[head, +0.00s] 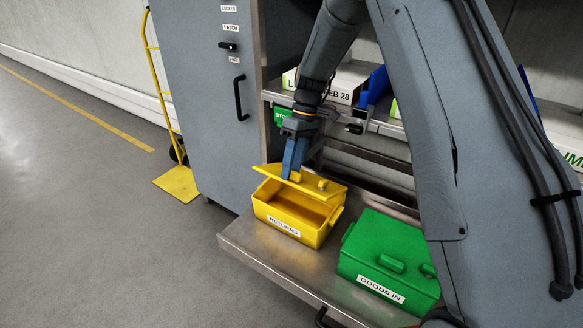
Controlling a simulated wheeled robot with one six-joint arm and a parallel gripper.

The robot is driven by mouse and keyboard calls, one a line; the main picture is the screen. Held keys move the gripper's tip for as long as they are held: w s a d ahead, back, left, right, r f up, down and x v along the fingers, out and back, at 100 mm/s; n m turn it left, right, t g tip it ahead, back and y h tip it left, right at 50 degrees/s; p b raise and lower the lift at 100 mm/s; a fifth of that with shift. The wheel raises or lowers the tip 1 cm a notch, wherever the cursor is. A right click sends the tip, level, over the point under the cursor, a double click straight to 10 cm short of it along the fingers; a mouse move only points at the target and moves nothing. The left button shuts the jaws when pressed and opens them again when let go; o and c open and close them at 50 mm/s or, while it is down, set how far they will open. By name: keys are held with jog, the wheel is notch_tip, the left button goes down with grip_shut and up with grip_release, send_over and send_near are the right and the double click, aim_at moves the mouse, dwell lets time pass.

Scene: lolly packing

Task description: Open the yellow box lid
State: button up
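The yellow box (312,236), labelled RETURNS, stands on the metal shelf with its front and part of its hollow inside showing. Its yellow lid (335,195) is raised off the front rim and tilted over the back part of the box. Two yellow raised pieces stand on the lid's top. My gripper (291,177) points down with its blue fingers at the left one of these pieces, seemingly touching the lid. The fingers overlap in this view, so whether they are closed on it is hidden.
A closed green box (362,243) labelled GOODS IN stands right of the yellow box. The metal shelf (262,262) ends at a front edge. A grey cabinet (205,120) and a yellow hand truck (178,184) are at the left. Shelves with boxes are behind my arm.

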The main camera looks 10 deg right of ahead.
dwell(0.3)
notch_tip(320, 180, up, 10)
jog(key=b, duration=0.1)
dwell(0.4)
jog(key=shift+c, duration=0.4)
